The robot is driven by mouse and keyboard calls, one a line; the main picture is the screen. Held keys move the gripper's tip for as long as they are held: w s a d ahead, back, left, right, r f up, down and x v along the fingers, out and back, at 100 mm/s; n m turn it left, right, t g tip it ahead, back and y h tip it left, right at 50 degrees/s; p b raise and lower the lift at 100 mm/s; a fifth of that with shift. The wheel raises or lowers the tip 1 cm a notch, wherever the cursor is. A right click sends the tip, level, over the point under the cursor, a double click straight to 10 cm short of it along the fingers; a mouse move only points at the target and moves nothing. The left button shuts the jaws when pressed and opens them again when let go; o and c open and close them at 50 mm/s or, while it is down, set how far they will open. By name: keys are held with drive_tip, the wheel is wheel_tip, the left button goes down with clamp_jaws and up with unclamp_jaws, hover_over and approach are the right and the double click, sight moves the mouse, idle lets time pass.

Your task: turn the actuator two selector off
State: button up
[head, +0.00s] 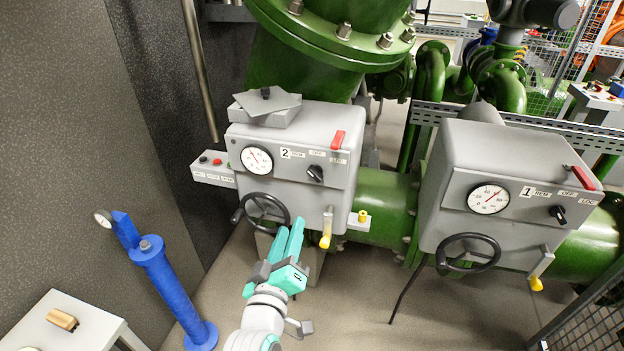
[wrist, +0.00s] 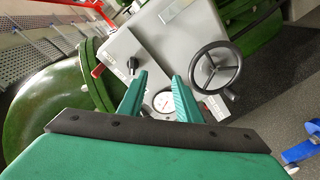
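Actuator two (head: 325,135) is a grey box marked 2, left of centre in the head view. Its black selector (head: 315,173) sits on the front below the REM, OFF and LOC labels; I cannot tell which label it points to. My gripper (head: 290,226) is in front of and below the box, near the handwheel (head: 262,209). In the wrist view my gripper (wrist: 160,78) is open and empty, its fingers apart around the sight of the gauge (wrist: 162,102). The selector (wrist: 132,63) shows just left of the left fingertip, apart from it.
A red lever (head: 338,140) and a yellow-tipped handle (head: 326,240) are on actuator two. Actuator one (head: 510,165) stands to the right. A blue post (head: 170,280) stands at the left. A grey wall is at far left. Floor between the actuators is mostly clear.

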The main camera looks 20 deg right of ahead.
drive_tip(key=m+h, duration=0.1)
drive_tip(key=h, duration=0.1)
approach(313, 176)
drive_tip(key=shift+g, duration=0.3)
drive_tip(key=x, duration=0.9)
drive_tip(key=shift+r, duration=0.2)
clamp_jaws()
